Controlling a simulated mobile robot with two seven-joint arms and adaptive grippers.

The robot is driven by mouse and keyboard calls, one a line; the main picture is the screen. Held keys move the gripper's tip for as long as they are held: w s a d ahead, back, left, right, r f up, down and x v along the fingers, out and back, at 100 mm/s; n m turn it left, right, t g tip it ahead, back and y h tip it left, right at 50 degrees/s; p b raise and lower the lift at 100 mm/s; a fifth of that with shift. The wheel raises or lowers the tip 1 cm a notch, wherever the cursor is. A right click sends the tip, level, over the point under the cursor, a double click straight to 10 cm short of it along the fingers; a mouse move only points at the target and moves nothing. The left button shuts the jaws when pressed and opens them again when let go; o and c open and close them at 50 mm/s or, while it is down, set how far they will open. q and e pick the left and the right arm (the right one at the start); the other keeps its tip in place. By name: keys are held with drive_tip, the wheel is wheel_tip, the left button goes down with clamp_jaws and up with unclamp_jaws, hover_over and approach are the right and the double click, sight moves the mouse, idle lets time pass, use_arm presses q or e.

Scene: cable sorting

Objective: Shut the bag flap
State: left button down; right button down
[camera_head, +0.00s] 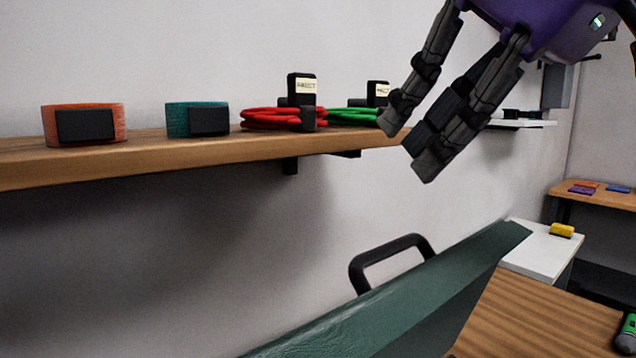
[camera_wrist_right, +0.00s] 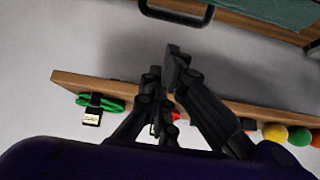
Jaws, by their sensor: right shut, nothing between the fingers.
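The dark green bag flap (camera_head: 440,275) stands up at a slant in the lower middle of the head view. A black handle (camera_head: 390,255) shows behind its upper edge. The rest of the bag is cut off below the frame. In the right wrist view, green bag material (camera_wrist_right: 285,10) and the handle (camera_wrist_right: 177,14) show along the top edge. My right gripper (camera_head: 408,146) is shut and empty, pointing down above the flap and apart from it, by the shelf's right end. Its fingers also show in the right wrist view (camera_wrist_right: 163,62). My left gripper is not in view.
A wooden wall shelf (camera_head: 150,158) holds an orange coil (camera_head: 112,113), a teal coil (camera_head: 190,112), a red cable (camera_head: 268,118) and a green cable (camera_head: 352,116). A wooden tabletop (camera_head: 550,322) lies right of the flap, with a white surface (camera_head: 540,250) beyond bearing a yellow object (camera_head: 562,230).

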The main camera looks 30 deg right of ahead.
drive_tip(key=d+b+x, duration=0.1)
drive_tip(key=x, duration=0.8)
drive_tip(key=shift+w+a+f+b, duration=0.15)
drive_tip(key=shift+a+f+b, duration=0.1)
drive_tip(key=shift+a+b, duration=0.15)
